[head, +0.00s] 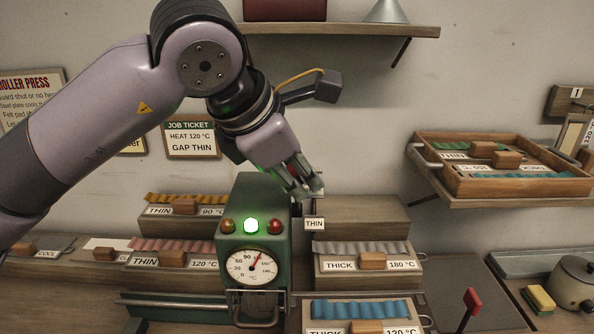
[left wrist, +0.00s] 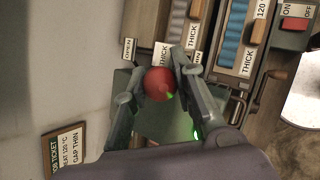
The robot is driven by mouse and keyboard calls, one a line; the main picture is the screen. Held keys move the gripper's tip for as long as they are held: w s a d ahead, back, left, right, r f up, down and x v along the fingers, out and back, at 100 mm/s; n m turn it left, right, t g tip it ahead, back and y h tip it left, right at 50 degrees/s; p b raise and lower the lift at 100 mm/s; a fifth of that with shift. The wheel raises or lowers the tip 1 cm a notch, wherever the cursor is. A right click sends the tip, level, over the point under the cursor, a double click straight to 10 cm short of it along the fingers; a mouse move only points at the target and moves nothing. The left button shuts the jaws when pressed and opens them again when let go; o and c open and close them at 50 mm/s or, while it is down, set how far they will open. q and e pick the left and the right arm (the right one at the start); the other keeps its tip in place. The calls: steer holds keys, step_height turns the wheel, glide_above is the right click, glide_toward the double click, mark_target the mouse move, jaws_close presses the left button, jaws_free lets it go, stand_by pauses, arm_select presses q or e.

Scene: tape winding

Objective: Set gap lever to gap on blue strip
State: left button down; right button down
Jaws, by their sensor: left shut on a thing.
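My left gripper (head: 308,190) is at the right side of the green press (head: 233,205), above a THIN label (head: 314,224). In the left wrist view its two fingers close around a red ball knob (left wrist: 160,84), which I take to be the gap lever's. The lever's shaft is hidden. OPEN (left wrist: 128,47) and THICK (left wrist: 191,36) labels are near the knob. A blue strip (head: 360,308) lies on a front block labelled THICK, 120 °C; it also shows in the left wrist view (left wrist: 235,35). My right gripper is not in view.
A job ticket (head: 192,138) reads HEAT 120 °C, GAP THIN. A wooden tray (head: 530,182) with strips stands on the right shelf. A red-handled switch (head: 472,300) and a pot (head: 575,285) are at right.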

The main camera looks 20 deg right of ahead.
arm_select(q)
steer(key=c, duration=1.3)
jaws_free()
steer(key=shift+s+a+r, duration=0.2)
steer(key=shift+a+r, duration=0.05)
steer(key=shift+r, duration=0.2)
steer(key=v, duration=1.1)
